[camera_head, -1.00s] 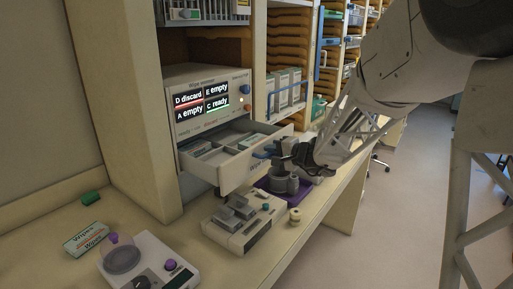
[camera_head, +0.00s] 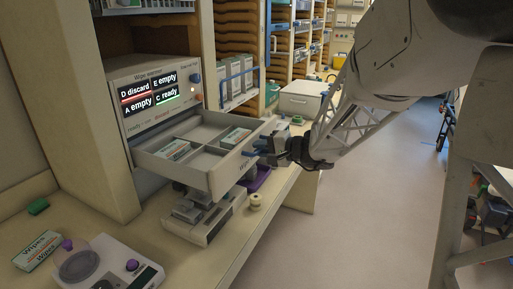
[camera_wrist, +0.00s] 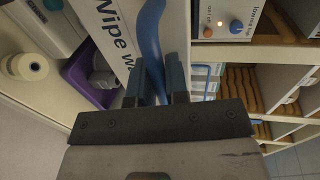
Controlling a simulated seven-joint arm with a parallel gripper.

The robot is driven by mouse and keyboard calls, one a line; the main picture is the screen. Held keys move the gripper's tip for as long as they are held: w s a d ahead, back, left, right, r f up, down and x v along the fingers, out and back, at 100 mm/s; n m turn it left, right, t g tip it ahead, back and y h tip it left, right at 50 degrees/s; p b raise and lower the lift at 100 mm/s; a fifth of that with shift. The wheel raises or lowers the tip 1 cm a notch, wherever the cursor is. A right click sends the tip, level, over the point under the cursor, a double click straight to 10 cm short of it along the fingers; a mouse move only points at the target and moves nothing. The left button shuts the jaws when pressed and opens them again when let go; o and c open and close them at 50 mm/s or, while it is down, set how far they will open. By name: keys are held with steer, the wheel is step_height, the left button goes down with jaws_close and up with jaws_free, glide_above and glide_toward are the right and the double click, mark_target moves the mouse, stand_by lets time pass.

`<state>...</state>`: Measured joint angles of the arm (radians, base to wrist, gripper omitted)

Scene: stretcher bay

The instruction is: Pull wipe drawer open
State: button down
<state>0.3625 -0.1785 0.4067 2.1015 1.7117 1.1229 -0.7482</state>
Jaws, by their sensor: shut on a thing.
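The wipe drawer (camera_head: 212,181) is pulled out from the wipe unit (camera_head: 150,92). It has several compartments. A wipe pack lies in the left one (camera_head: 175,151) and another in the far right one (camera_head: 236,137); the other compartments I can see look empty. The unit's panel reads D discard, E empty, A empty, C ready. My gripper (camera_head: 268,151) is at the drawer's front. In the wrist view its fingers (camera_wrist: 162,85) are shut on the blue drawer handle (camera_wrist: 151,35), beside the white front with the word "Wipe".
A grey device (camera_head: 205,218) stands on the counter below the drawer, with a purple tray (camera_wrist: 88,75) and a cream spool (camera_head: 255,201) near it. A Wipes box (camera_head: 37,251) and a device with a clear dome (camera_head: 77,264) are at front left. Open floor lies to the right.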

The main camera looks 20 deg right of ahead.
steer(key=c, duration=1.1)
jaws_free()
steer(key=shift+c, duration=0.2)
steer(key=shift+d, duration=0.1)
steer(key=v, duration=0.7)
steer(key=shift+s+d, duration=0.2)
steer(key=shift+s, duration=0.05)
